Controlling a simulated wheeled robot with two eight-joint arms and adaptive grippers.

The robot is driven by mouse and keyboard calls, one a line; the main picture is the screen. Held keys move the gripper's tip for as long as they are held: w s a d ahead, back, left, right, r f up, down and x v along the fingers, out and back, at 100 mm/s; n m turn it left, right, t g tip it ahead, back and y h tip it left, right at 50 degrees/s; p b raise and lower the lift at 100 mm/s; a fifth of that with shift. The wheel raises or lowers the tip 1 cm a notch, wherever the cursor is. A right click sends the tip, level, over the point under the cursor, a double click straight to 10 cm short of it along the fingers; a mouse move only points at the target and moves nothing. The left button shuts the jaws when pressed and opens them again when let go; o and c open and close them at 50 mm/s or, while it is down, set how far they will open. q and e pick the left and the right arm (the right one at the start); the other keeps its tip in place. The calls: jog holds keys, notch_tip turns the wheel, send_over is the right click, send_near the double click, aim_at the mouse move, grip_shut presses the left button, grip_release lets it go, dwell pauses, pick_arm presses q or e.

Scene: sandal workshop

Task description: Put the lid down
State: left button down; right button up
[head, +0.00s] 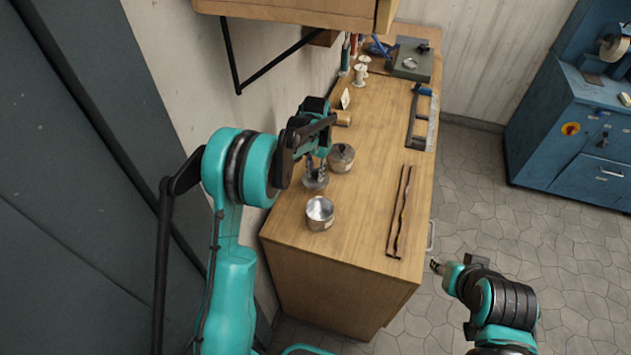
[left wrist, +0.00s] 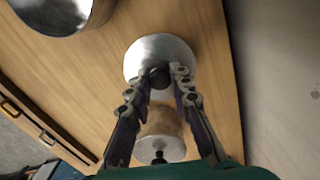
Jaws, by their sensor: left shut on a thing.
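My left gripper (head: 318,164) is shut on the dark knob of a round metal lid (head: 316,183). In the left wrist view the shiny lid (left wrist: 160,52) lies below the fingertips (left wrist: 160,78), close to the bench top; I cannot tell whether it touches the wood. An open, empty-looking metal pot (head: 320,213) stands just in front of the lid, and its edge shows in the left wrist view (left wrist: 55,12). A second pot with its lid on (head: 341,158) stands behind. My right gripper (head: 437,266) hangs off the bench's right side; its finger state is unclear.
The wooden bench (head: 365,205) has free room around the pots. Long brown strips (head: 400,212) lie at its right edge. A framed tool (head: 422,118), spools (head: 361,72) and a grey-green block (head: 412,64) sit farther back. A shelf (head: 300,10) overhangs the wall side.

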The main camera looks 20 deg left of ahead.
aim_at(315, 179)
pick_arm(q)
notch_tip(315, 179, down, 4)
jog(key=shift+a+f+b, duration=0.1)
jog(key=shift+f+b, duration=0.05)
jog(key=shift+b, duration=0.3)
jog(key=c, duration=1.8)
grip_release()
jog(key=shift+f, duration=0.1)
jog(key=o, duration=0.4)
jog(key=shift+o, duration=0.2)
